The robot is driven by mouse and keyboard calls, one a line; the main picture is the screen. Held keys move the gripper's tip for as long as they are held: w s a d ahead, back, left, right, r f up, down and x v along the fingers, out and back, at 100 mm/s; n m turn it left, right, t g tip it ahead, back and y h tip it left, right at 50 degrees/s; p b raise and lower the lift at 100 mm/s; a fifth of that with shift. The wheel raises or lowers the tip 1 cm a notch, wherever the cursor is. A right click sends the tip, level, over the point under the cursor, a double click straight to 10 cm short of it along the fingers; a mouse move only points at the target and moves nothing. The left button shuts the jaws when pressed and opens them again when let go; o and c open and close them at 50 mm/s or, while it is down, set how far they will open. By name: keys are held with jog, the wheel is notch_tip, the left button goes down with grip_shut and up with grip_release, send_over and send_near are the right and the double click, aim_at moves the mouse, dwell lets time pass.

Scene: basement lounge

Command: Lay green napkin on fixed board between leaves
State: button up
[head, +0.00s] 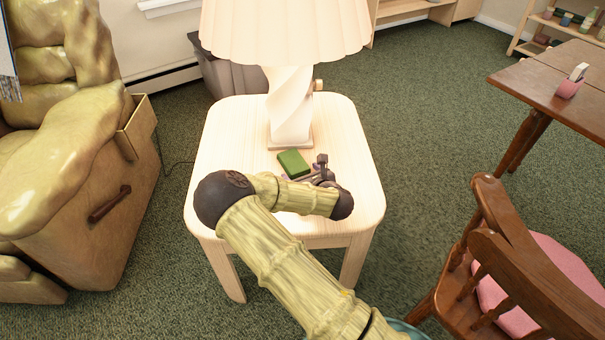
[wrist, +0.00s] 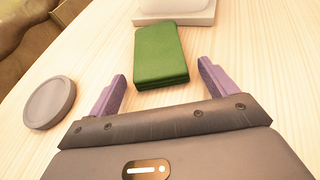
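The green napkin (head: 293,163) lies folded on the pale wooden side table, just in front of the lamp's base. In the wrist view the napkin (wrist: 158,55) is straight ahead, with its near edge close to the space between the two purple fingers. My gripper (head: 322,172) is open and low over the tabletop, beside the napkin in the head view. In the wrist view my gripper (wrist: 161,72) holds nothing. A brown wooden table (head: 525,82) with a seam across its top stands at the right; I cannot tell its fixed board from its leaves.
The lamp (head: 290,105) stands behind the napkin on the side table (head: 220,150). A grey round disc (wrist: 49,103) lies left of my gripper. A pink holder (head: 571,84) stands on the brown table. A wooden chair (head: 500,240) is at the right. Green carpet lies between.

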jog(key=shift+r, duration=0.2)
jog(key=p+v, duration=0.3)
jog(key=v, duration=0.9)
dwell(0.4)
